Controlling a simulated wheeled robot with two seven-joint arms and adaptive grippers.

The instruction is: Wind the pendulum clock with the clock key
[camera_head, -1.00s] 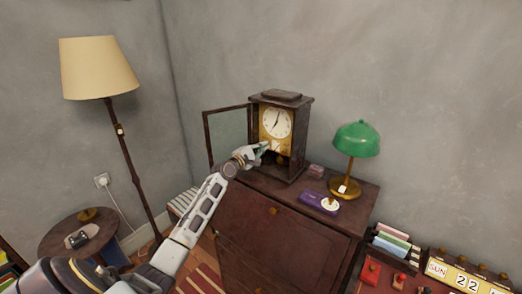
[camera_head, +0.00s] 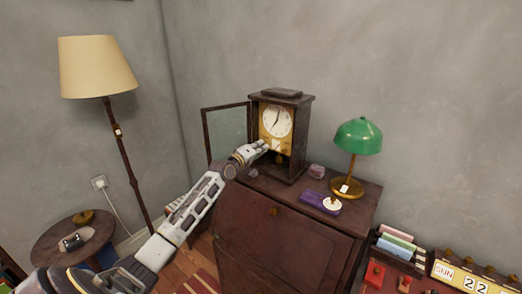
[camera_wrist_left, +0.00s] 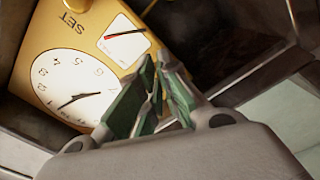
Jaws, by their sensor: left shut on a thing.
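The pendulum clock (camera_head: 302,135) stands upright on the dark wooden desk, its glass door (camera_head: 228,135) swung open to the left. Its white dial (camera_head: 277,121) and gold plate face out. In the left wrist view the dial (camera_wrist_left: 75,92) appears upside down, beside a small gauge (camera_wrist_left: 124,40) and the word SET. My left gripper (camera_head: 265,146) is at the lower front of the gold plate. In the wrist view its green-padded fingers (camera_wrist_left: 158,95) are closed together, overlapping the plate's edge. The clock key is hidden between them. My right gripper is out of view.
On the desk (camera_head: 285,225), right of the clock, are a small pinkish box (camera_head: 317,171), a purple box (camera_head: 312,199) and a green lamp (camera_head: 358,138). A floor lamp (camera_head: 97,67) and round side table (camera_head: 50,241) stand left.

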